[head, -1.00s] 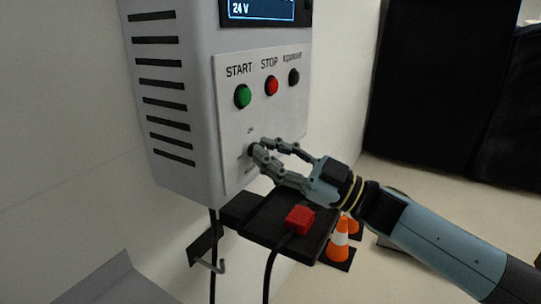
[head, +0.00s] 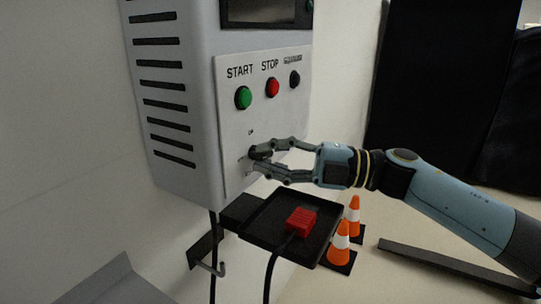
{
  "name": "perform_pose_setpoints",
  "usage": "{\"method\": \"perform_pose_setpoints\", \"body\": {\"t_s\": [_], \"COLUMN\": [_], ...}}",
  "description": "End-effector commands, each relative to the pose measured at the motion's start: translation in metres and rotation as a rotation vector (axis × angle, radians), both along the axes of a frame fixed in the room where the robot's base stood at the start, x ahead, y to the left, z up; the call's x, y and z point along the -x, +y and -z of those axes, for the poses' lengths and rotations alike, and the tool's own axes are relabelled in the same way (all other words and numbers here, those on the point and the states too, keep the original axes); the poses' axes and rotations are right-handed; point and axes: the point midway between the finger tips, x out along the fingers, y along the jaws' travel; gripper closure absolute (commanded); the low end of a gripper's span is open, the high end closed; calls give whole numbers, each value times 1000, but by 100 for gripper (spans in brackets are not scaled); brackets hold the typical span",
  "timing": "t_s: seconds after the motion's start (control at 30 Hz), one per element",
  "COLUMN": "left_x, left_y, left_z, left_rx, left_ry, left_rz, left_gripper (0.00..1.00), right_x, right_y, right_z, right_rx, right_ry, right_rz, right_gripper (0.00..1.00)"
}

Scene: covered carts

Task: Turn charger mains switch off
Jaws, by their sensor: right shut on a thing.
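The grey charger (head: 195,60) is on the pale wall, with a dark, blank display (head: 262,10) at its top. Its front panel carries a green START button (head: 243,97), a red STOP button (head: 272,87) and a small black button (head: 295,79). Below them is the black rotary mains switch (head: 254,153), partly hidden by my fingers, so its exact angle is hard to read. My right gripper (head: 257,161) comes in from the right and is shut on the switch knob. My left gripper is not in view.
Below the charger, a black tray (head: 318,222) holds a red connector (head: 301,221) with a black cable. A metal hook (head: 208,267) is beside it. Orange and white cones (head: 341,240) and a dark strip (head: 440,265) are on the floor. Dark covers hang behind.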

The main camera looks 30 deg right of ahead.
Motion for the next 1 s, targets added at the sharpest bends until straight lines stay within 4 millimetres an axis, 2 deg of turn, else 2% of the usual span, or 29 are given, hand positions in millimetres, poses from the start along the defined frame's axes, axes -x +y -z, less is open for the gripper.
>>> {"method": "perform_pose_setpoints", "body": {"t_s": [0.4, 0.93, 0.97, 1.0], "left_x": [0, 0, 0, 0], "left_y": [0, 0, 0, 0], "left_z": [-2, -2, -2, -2], "left_rx": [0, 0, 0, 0], "left_ry": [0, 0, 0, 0], "left_rz": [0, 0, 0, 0], "left_gripper": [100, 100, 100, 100], "right_x": [1, 1, 1, 1], "right_y": [0, 0, 0, 0], "right_z": [2, 3, 3, 3], "right_rx": [158, 177, 177, 177], "right_ry": [-90, -101, -101, -101], "right_rz": [-1, -2, -2, -2], "right_gripper": [100, 100, 86, 81]}}
